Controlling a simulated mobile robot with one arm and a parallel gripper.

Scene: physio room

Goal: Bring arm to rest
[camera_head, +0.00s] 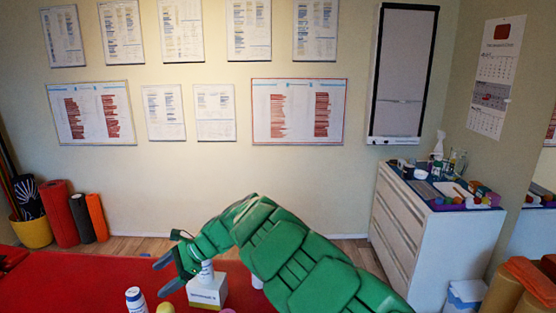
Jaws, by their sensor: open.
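My green arm reaches across the lower middle of the head view, over a red table (85,288). My gripper (165,275) is at the arm's left end, pointing left with its dark fingers apart. A white box (207,291) stands on the table just below and right of the gripper. A small white bottle (206,270) shows at the top of the box, close to the gripper. I cannot tell whether they touch. Nothing shows between the fingertips.
A white bottle with a dark cap (136,301) and a yellow round object (165,308) are near the front edge of the view. A white drawer cabinet (410,222) with several small items stands at the right. Rolled mats (60,213) and a yellow bin (33,231) stand at the left wall.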

